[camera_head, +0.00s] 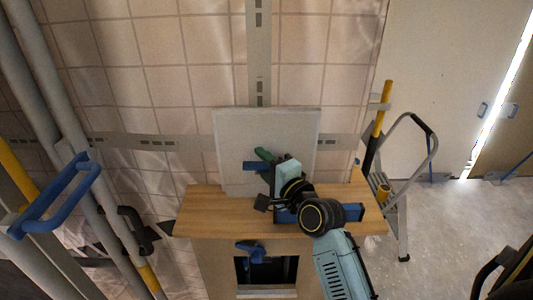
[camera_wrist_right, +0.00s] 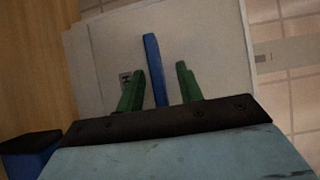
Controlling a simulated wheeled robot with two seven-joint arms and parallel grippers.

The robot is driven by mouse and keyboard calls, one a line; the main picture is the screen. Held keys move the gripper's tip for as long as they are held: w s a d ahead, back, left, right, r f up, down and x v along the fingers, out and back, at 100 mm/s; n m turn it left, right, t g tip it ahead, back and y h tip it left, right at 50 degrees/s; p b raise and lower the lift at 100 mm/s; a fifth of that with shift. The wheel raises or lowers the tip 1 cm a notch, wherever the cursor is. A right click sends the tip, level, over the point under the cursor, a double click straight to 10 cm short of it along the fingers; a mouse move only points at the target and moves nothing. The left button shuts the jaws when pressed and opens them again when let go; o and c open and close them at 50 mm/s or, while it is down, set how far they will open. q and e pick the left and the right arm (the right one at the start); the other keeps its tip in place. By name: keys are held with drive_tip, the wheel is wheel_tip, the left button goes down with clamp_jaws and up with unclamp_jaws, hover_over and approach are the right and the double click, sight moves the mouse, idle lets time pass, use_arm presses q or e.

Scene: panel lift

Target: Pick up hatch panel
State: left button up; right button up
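The hatch panel (camera_head: 235,135) is a flat pale grey square with a blue handle (camera_head: 254,166). It stands on a wooden top against the tiled wall. In the right wrist view the panel (camera_wrist_right: 215,45) fills the middle, and its blue handle (camera_wrist_right: 153,62) sticks up between the two green fingers. My right gripper (camera_head: 264,158) is at the panel's face. In the wrist view the right gripper (camera_wrist_right: 160,72) is open, with a gap on each side of the handle. My left gripper is not in view.
The wooden top (camera_head: 205,213) has another blue handle (camera_head: 250,248) below its front edge, over a dark opening. Grey poles and a blue loop handle (camera_head: 60,198) stand at the left. A stepladder (camera_head: 400,215) stands at the right, with bare floor beyond.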

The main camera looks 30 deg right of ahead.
clamp_jaws()
drive_tip(key=shift+r, duration=0.1)
idle(0.3)
wheel_tip(320, 180, up, 18)
drive_tip(key=p, duration=0.2)
idle(0.6)
idle(0.5)
